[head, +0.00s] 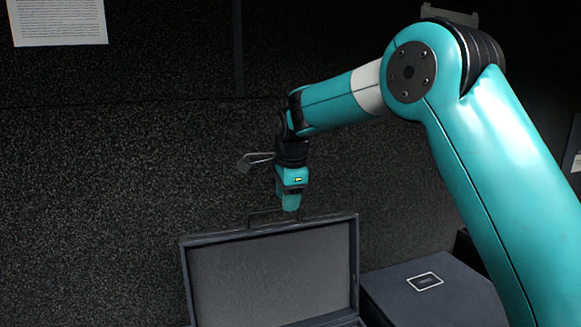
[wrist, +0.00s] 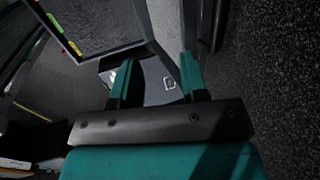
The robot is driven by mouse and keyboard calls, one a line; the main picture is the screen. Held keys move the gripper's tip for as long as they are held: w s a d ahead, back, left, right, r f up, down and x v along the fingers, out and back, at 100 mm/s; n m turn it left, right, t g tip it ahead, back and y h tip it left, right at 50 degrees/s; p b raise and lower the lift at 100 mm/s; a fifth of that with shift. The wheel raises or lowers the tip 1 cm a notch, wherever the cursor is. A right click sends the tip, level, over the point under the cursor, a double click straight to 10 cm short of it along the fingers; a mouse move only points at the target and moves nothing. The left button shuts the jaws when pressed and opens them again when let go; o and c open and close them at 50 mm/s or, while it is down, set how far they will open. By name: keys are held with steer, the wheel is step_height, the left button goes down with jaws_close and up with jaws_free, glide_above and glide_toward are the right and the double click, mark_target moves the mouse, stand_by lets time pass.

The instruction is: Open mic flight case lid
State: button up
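The mic flight case lid (head: 272,272) stands raised in the head view, with its grey lining facing me. A thin dark handle (head: 262,213) rises from its top edge. My gripper (head: 291,207) points down just above that top edge, near the handle's right end. Whether it touches the handle cannot be told. In the wrist view my gripper (wrist: 157,61) has its two teal fingers apart, with nothing visibly held between them. The open case body (wrist: 128,53) shows at the upper left there, with coloured labels inside. Its body is mostly below the frame in the head view.
A second dark case (head: 430,300) with a white-framed label stands right of the open one, its top closed. A dark speckled wall (head: 110,170) is close behind the lid. A paper sheet (head: 58,22) hangs at the upper left.

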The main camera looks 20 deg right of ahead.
steer(key=b+v, duration=0.1)
steer(key=v, duration=1.1)
steer(key=shift+b, duration=0.35)
steer(key=shift+a, duration=0.1)
